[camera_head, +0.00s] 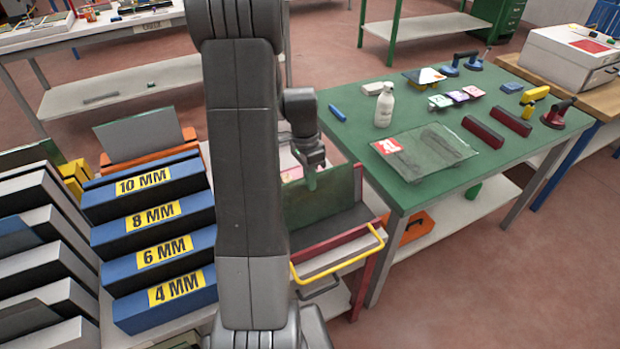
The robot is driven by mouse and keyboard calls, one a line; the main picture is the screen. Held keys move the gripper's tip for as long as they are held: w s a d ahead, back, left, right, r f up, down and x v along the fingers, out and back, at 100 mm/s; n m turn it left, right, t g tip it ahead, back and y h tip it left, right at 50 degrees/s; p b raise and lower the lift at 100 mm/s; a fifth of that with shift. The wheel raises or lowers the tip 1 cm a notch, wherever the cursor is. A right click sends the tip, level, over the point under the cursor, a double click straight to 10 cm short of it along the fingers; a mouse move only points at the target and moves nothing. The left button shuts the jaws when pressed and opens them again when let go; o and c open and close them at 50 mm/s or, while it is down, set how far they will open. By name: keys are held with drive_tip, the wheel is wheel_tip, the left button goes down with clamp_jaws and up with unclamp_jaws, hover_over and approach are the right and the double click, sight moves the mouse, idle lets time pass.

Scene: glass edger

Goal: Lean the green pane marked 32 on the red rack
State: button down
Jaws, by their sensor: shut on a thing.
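My gripper (312,180) is shut on the top edge of a green pane (322,203), right of my arm. The pane stands nearly upright, with its lower edge at or just above the red rack (345,238); I cannot tell whether it rests there. A pale and pink patch shows near its top left, but no number is readable. My arm hides the left part of the pane and rack. Another greenish pane (435,150) lies flat on the green table, with a red and white label I cannot read surely.
The green table (350,130) holds a white bottle (384,105), dark red blocks (483,132) and suction cups. A yellow handle (345,262) juts out below the red rack. Blue racks (150,215) marked 4 to 10 MM stand left. Floor is clear at lower right.

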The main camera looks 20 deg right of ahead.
drive_tip(key=shift+f, duration=0.15)
drive_tip(key=c, duration=2)
unclamp_jaws()
drive_tip(key=shift+c, duration=0.2)
drive_tip(key=o, duration=0.5)
drive_tip(key=shift+s, duration=0.15)
drive_tip(key=shift+w, duration=0.2)
drive_tip(key=shift+w+d+r, duration=0.1)
drive_tip(key=shift+w+r, duration=0.05)
drive_tip(key=shift+r, duration=0.35)
drive_tip(key=v, duration=1.2)
drive_tip(key=shift+s+r, duration=0.3)
drive_tip(key=shift+r, duration=0.15)
drive_tip(key=x, duration=1.3)
drive_tip(key=shift+w, duration=0.25)
